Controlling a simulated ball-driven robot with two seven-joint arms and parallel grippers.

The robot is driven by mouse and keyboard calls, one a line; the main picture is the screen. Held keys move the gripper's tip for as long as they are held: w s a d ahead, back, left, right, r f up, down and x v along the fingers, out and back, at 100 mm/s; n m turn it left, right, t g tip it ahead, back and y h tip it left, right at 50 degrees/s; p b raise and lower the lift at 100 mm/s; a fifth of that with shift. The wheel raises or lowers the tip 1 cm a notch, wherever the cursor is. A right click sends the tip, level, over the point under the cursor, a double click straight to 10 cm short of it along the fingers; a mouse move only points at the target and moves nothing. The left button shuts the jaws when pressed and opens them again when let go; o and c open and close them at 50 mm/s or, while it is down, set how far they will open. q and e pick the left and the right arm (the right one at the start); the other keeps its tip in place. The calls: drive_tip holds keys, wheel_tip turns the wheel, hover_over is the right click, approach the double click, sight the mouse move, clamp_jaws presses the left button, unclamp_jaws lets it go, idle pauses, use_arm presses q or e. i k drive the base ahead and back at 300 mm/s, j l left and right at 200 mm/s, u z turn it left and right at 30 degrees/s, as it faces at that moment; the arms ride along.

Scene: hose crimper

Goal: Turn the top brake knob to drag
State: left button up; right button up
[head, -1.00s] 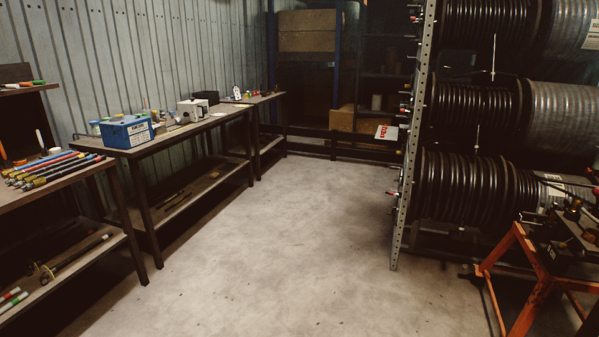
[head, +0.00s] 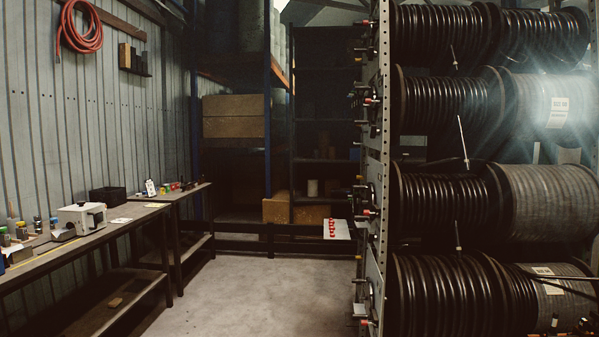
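A tall rack of hose reels stands at the right in the head view. Its perforated upright (head: 377,150) faces the aisle nearly edge-on. Several brake knobs with red or black ends stick out to the left of this upright, one group per reel level. The top brake knob (head: 366,23) is near the upper edge of the picture, level with the top hose reel (head: 440,32). Its setting and any marking are too small to read. Neither of my grippers is in view.
A workbench (head: 85,240) with a white device (head: 82,217) runs along the left wall. A white sign with red print (head: 338,229) sticks out left of the rack at low height. Bare floor (head: 240,295) lies between bench and rack. Dark shelving (head: 325,100) closes the far end.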

sight(373, 54)
drive_tip(key=i+j+z, duration=0.8)
drive_tip(key=i, duration=0.6)
drive_tip(key=i+j, duration=0.15)
drive_tip(key=i, duration=0.5)
